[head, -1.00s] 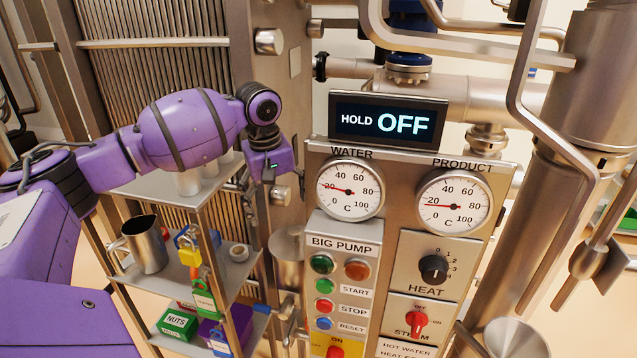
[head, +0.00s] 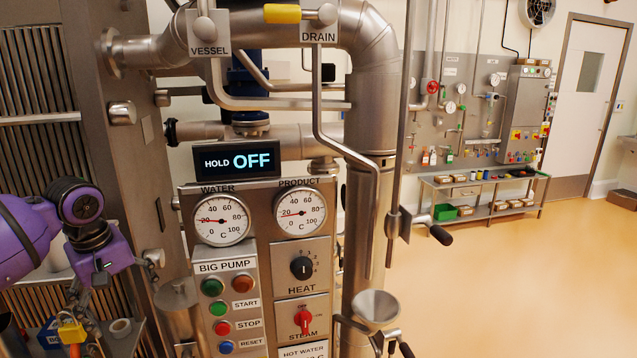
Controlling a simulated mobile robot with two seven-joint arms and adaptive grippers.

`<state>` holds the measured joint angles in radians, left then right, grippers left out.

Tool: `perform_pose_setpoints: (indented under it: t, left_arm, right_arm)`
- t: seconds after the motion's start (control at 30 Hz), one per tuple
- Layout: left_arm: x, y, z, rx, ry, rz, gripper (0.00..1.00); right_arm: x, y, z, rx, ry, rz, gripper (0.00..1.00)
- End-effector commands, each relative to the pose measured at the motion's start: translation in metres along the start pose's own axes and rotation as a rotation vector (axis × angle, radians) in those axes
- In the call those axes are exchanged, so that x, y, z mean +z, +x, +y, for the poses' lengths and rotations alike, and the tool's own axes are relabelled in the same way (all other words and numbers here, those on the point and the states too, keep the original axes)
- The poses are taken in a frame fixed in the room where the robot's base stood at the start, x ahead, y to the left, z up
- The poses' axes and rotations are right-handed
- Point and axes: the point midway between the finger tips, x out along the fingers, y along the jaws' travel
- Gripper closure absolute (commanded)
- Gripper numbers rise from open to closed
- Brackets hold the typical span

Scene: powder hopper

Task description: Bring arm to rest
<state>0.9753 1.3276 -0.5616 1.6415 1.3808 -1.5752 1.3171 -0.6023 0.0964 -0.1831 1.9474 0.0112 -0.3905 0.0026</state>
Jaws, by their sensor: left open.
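My left arm is purple and comes in from the left edge, in front of the ribbed metal plates. My left gripper (head: 103,266) is at its end, open, left of the control panel (head: 262,262) and apart from it. I see nothing between its fingers, though they are small and partly hidden. My right gripper is out of view.
The hold display (head: 238,161) reads OFF. A metal funnel (head: 376,307) and thick pipes stand right of the panel. The floor (head: 500,290) at right is clear.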

Motion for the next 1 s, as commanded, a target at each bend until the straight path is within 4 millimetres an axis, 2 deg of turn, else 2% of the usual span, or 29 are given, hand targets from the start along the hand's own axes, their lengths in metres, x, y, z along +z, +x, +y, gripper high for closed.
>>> perform_pose_setpoints:
  t: [0.03, 0.17, 0.37, 0.47, 0.5, 0.6, 0.7, 0.8, 0.9, 1.0]
  left_arm:
    - [0.017, 0.035, 0.001, 0.002, 0.05, -0.024, 0.12]
    - [0.043, 0.093, 0.007, 0.044, 0.163, -0.03, 0.12]
    - [0.108, 0.19, 0.007, 0.145, 0.353, -0.038, 0.12]
    - [0.154, 0.239, 0.001, 0.219, 0.448, -0.029, 0.12]
    - [0.175, 0.258, -0.002, 0.255, 0.486, -0.021, 0.12]
    - [0.23, 0.297, -0.015, 0.34, 0.568, 0.02, 0.12]
    - [0.28, 0.323, -0.033, 0.408, 0.628, 0.086, 0.12]
    - [0.322, 0.337, -0.056, 0.446, 0.674, 0.176, 0.12]
    - [0.357, 0.341, -0.084, 0.445, 0.712, 0.282, 0.12]
    - [0.382, 0.338, -0.115, 0.407, 0.749, 0.384, 0.12]
  right_arm:
    - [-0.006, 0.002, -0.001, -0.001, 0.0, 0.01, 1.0]
    - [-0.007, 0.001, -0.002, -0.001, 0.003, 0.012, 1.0]
    - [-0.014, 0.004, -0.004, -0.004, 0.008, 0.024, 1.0]
    - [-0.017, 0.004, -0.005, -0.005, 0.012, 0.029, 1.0]
    - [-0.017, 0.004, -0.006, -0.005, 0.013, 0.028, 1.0]
    - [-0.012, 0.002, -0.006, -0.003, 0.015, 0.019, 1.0]
    - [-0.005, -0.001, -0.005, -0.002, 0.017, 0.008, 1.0]
    - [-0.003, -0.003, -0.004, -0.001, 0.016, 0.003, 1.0]
    - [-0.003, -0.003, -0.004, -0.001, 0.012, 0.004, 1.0]
    - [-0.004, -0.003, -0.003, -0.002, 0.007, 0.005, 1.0]
